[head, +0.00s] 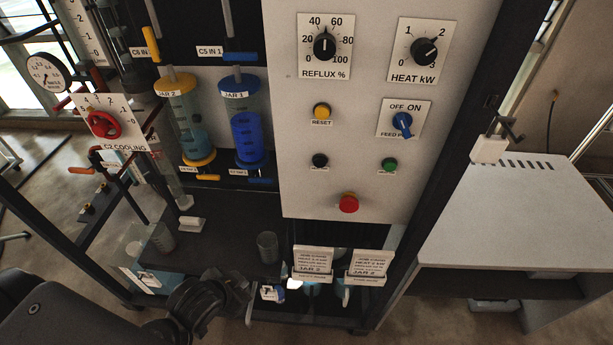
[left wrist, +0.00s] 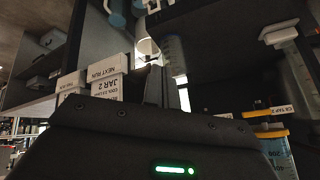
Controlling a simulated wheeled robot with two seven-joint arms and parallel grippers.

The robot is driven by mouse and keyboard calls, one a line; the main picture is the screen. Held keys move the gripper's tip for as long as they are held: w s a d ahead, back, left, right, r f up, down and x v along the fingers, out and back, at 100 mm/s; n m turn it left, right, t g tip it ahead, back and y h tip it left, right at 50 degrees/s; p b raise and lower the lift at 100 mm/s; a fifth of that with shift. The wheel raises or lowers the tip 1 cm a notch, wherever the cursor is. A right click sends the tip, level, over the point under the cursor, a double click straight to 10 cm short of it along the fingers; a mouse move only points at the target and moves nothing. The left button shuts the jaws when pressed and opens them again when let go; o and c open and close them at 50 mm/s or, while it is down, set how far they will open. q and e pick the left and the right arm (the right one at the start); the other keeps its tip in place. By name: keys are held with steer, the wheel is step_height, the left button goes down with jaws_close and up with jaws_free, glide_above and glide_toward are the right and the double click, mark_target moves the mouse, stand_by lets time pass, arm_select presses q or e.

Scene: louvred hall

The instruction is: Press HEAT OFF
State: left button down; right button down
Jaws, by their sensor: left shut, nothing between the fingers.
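The white control panel (head: 300,150) carries a black button (head: 320,160) at its lower left and a green button (head: 390,165) to its right. The small labels under both are too small to read, so I cannot tell for sure which one is HEAT OFF. My left gripper (head: 246,286) is low in the head view, below and left of the panel, apart from the buttons. In the left wrist view its fingers (left wrist: 164,88) are together with nothing between them. My right gripper is in neither view.
A red button (head: 348,203), yellow RESET button (head: 322,111), blue switch (head: 402,124) and HEAT kW knob (head: 425,51) share the panel. A grey bench (head: 520,215) stands right.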

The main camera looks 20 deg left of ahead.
arm_select(q)
steer(key=w+r+m+t+h, duration=0.4)
steer(key=w+r+m+t, duration=0.45)
steer(key=r, duration=0.65)
steer(key=d+r+m+g+h, duration=0.2)
steer(key=r+m+h, duration=0.3)
steer(key=m, duration=0.3)
steer(key=s+d+r+m+g+h, duration=0.1)
steer(key=d+r+m+g+h, duration=0.1)
steer(key=r+m+g+h, duration=0.3)
steer(key=r+m+h, duration=0.1)
steer(key=m, duration=0.3)
steer(key=shift+s+r+h, duration=0.25)
steer(key=shift+r+h, duration=0.05)
steer(key=shift+r, duration=0.1)
